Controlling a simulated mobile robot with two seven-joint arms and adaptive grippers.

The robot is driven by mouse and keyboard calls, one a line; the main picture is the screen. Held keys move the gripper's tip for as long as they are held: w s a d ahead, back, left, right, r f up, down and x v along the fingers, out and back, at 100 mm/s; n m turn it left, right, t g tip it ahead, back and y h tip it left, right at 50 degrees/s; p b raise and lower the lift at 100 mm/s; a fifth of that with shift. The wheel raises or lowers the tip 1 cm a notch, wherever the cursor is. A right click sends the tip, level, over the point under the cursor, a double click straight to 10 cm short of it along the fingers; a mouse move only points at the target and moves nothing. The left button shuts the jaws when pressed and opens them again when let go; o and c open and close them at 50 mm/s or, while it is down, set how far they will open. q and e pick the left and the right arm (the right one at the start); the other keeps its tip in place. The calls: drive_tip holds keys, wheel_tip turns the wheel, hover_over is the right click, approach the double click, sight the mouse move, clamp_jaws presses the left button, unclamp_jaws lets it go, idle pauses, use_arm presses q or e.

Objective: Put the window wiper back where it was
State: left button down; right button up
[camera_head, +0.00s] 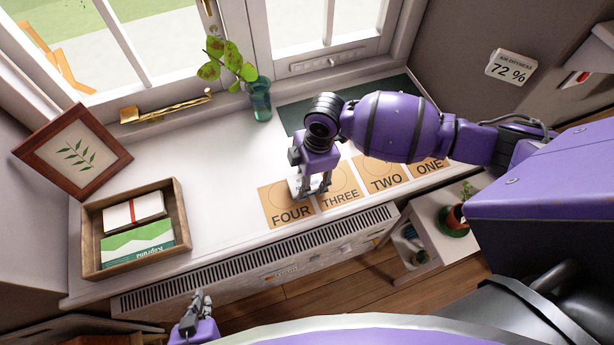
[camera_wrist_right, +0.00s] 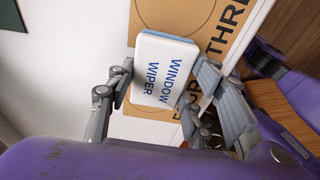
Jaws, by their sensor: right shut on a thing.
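The window wiper, a white block with a blue layer along one edge (camera_wrist_right: 165,72), lies between the fingers of my right gripper (camera_wrist_right: 165,85). Its lettering faces the wrist camera. In the head view my right gripper (camera_head: 310,190) is over the card marked FOUR (camera_head: 290,213), near the card marked THREE (camera_head: 341,196), and mostly hides the wiper. I cannot tell whether the wiper touches the card. The cards marked TWO (camera_head: 387,182) and ONE (camera_head: 430,168) lie farther right. My left gripper (camera_head: 199,301) is low in the head view, in front of the sill; its fingers are too small to read.
A wooden tray (camera_head: 91,257) with boxes and a leaf picture frame (camera_head: 27,148) are on the left of the white sill (camera_head: 220,185). A plant in a glass vase (camera_head: 261,104) stands by the window. A dark mat (camera_head: 291,119) lies behind my right arm. The middle sill is clear.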

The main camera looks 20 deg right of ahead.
sight(313, 179)
use_arm(q)
drive_tip(key=shift+s, duration=0.15)
use_arm(e)
drive_tip(key=shift+f, duration=0.35)
drive_tip(key=o, duration=1.1)
use_arm(q)
drive_tip(key=shift+f, duration=0.1)
drive_tip(key=shift+d, duration=0.1)
use_arm(e)
drive_tip(key=shift+r, duration=0.1)
drive_tip(key=shift+r, duration=0.1)
use_arm(q)
drive_tip(key=shift+s+r+p, duration=0.1)
drive_tip(key=shift+r+p, duration=0.25)
drive_tip(key=shift+p, duration=0.05)
use_arm(e)
wheel_tip(313, 179, up, 12)
drive_tip(key=d, duration=0.2)
drive_tip(key=shift+r, duration=0.2)
